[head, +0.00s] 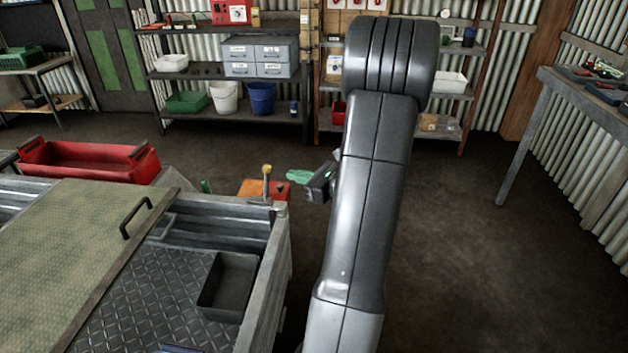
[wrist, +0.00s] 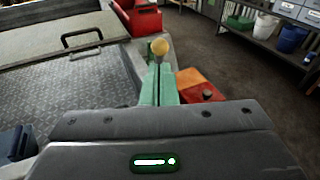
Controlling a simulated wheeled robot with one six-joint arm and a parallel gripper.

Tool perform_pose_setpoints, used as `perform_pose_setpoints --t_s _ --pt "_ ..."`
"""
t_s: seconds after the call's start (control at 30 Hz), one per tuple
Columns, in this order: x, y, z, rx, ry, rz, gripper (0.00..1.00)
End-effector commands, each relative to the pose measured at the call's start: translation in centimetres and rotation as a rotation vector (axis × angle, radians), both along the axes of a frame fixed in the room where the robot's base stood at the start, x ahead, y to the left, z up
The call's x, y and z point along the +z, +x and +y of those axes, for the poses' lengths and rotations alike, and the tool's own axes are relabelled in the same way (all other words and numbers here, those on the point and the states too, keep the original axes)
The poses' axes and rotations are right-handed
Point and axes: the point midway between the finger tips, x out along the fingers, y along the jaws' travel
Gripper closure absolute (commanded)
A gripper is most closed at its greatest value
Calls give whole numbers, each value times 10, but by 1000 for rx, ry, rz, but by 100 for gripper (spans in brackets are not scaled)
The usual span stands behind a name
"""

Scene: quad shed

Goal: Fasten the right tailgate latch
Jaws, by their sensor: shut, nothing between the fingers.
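A latch lever with a yellow ball knob (head: 267,170) stands upright at the far right corner of the metal trailer box (head: 285,235). The knob also shows in the wrist view (wrist: 160,46), just beyond my fingertips. My gripper (head: 298,176) has green fingers, shut and empty, pointing left toward the lever. In the wrist view the gripper (wrist: 158,68) is just short of the knob, in line with it. I cannot tell whether they touch. The lever's lower part and the catch are hidden behind the fingers in the wrist view.
A lid with a black handle (head: 136,215) covers the trailer's left part. A dark tray (head: 228,285) lies inside on the chequered floor. An orange and red object (head: 250,188) is behind the corner. A red tub (head: 90,160) is at left. The floor to the right is clear.

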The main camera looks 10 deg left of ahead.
Motion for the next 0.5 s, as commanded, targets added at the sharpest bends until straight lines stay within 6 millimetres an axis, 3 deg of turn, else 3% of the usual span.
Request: perform_pose_setpoints --t_s 0.2,0.5 --pt "-6 15 34 2 0 0 100" --pt "-8 24 51 0 0 0 100"
